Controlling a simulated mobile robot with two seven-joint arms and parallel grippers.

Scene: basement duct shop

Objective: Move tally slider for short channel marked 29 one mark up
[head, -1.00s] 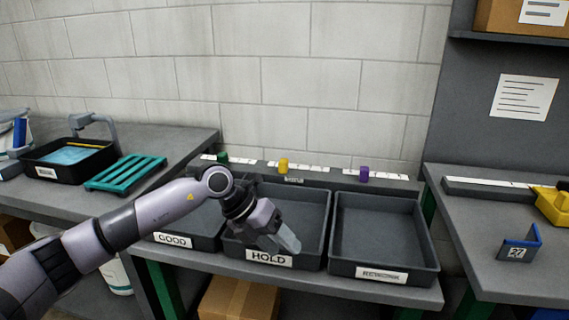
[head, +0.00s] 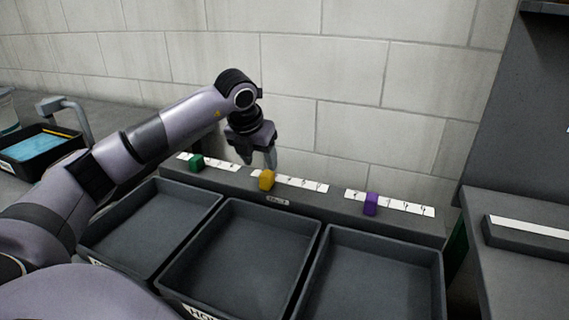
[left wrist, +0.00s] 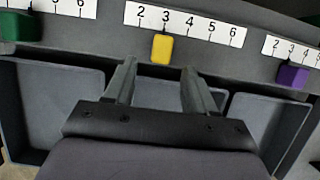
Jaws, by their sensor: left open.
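The tally rail (head: 325,203) runs behind the bins along the wall. It carries a green slider (head: 197,164), a yellow slider (head: 267,180) and a purple slider (head: 370,204), each on a white numbered strip. In the left wrist view the yellow slider (left wrist: 162,48) sits just below the 3 on its strip; the green (left wrist: 20,27) and purple (left wrist: 292,76) sliders show at the sides. My left gripper (head: 262,161) is open and empty, just above and behind the yellow slider in the head view. The right gripper is out of view. No channel marked 29 shows.
Three dark bins stand in front of the rail: left (head: 185,199), middle (head: 262,213) and right (head: 380,241). They look empty. The block wall (head: 350,90) is close behind the rail. A black tray (head: 25,170) with blue contents sits at far left.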

